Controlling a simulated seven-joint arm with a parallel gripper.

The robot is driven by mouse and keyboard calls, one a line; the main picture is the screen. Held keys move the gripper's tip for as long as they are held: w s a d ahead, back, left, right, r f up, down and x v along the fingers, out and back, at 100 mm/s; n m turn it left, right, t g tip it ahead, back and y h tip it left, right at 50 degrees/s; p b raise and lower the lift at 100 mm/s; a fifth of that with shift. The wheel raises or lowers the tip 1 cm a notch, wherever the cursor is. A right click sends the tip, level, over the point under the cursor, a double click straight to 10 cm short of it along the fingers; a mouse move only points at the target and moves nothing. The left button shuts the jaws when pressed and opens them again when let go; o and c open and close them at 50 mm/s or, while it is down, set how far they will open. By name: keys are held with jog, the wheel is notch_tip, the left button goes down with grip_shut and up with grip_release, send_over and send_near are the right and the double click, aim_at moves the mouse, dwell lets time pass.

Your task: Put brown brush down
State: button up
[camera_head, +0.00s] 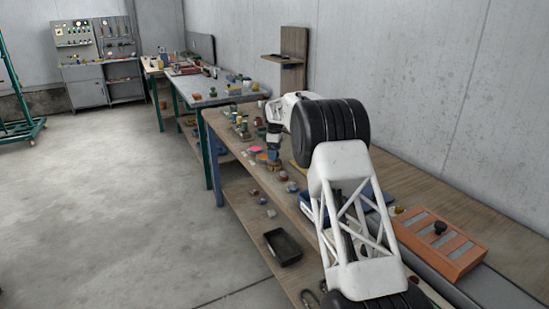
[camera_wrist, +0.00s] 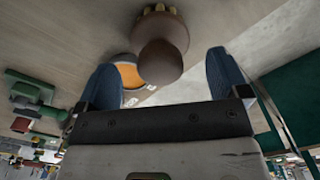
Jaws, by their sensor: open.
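The brown brush (camera_wrist: 162,50) shows at the top middle of the wrist view, with a rounded brown handle and pale yellow bristles. My gripper (camera_wrist: 162,66) is open. Its two blue fingers stand apart to the left and right of the brush handle, with a visible gap on each side. In the head view my gripper (camera_head: 273,153) is low over the wooden workbench (camera_head: 420,190). The brush cannot be made out clearly there.
An orange round thing (camera_wrist: 127,77) lies beside the brush, partly hidden by it. Green and red items (camera_wrist: 30,95) are at the left of the wrist view. A black tray (camera_head: 283,247) is on the lower shelf. An orange box (camera_head: 440,243) sits on the near bench.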

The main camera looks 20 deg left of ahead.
notch_tip(320, 180, up, 8)
dwell(0.4)
dwell(0.8)
